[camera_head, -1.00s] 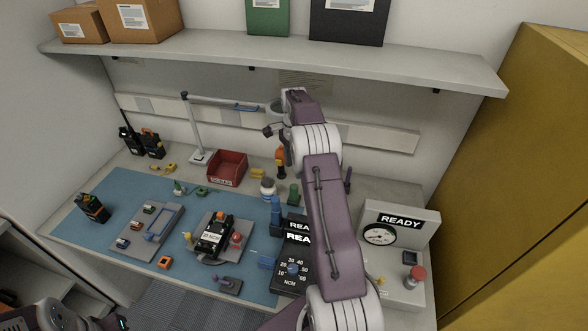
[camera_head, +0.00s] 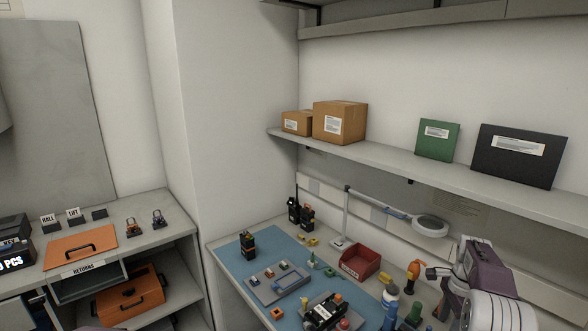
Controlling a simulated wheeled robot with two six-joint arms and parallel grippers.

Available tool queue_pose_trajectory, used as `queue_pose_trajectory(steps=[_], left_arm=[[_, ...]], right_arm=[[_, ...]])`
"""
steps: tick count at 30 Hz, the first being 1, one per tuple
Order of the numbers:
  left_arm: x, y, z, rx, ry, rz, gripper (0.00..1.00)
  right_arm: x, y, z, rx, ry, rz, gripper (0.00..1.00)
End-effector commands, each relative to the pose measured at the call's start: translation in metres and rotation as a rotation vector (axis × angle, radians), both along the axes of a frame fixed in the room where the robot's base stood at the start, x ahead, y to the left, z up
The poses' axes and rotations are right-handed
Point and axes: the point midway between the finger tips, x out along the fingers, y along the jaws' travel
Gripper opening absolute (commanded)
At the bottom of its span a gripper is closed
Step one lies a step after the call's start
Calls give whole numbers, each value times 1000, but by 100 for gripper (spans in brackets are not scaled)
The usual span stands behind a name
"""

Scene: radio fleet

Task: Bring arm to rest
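My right arm, purple and white, comes in at the lower right over the back of the workbench (camera_head: 225,262). Its gripper end (camera_head: 436,272) is small and partly hidden by the arm's own links. It is near an orange-topped tool (camera_head: 413,270), and I cannot tell whether its fingers are open or shut. I see nothing clearly held. My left gripper is not in view.
The blue mat (camera_head: 236,274) holds a radio (camera_head: 248,245), a parts tray (camera_head: 262,292) and a radio in a fixture (camera_head: 324,313). A red bin (camera_head: 360,262) and a magnifier lamp (camera_head: 430,226) stand behind. A shelf (camera_head: 400,176) overhangs. A returns counter (camera_head: 160,238) is at left.

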Motion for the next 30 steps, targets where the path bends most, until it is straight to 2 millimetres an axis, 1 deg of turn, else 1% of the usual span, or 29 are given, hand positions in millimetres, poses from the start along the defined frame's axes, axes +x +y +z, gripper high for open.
queue_pose_trajectory(steps=[1,3,5,8,11,12,17,20,23,24,26,27,29,30], left_arm=[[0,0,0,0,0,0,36],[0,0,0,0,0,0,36],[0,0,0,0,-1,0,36],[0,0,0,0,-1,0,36],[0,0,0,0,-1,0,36],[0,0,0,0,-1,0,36],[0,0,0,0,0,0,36],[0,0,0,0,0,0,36],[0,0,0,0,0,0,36],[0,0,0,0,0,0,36],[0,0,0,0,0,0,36],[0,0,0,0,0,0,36],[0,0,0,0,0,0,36],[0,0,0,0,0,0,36]], right_arm=[[7,11,5,-4,-10,26,49],[16,19,20,-17,-35,48,49],[22,27,32,-27,-56,67,49],[27,48,53,-36,-78,109,49],[22,77,71,-33,-79,159,49],[18,90,78,-31,-79,182,49],[-5,140,91,-24,-75,303,49],[-27,171,94,-22,-75,425,49],[-62,204,88,-19,-74,602,49],[-81,216,82,-18,-74,692,49],[-113,232,69,-18,-71,839,49],[-135,240,59,-18,-69,939,49],[-166,247,42,-17,-63,1083,49],[-186,249,31,-17,-59,1173,49]])
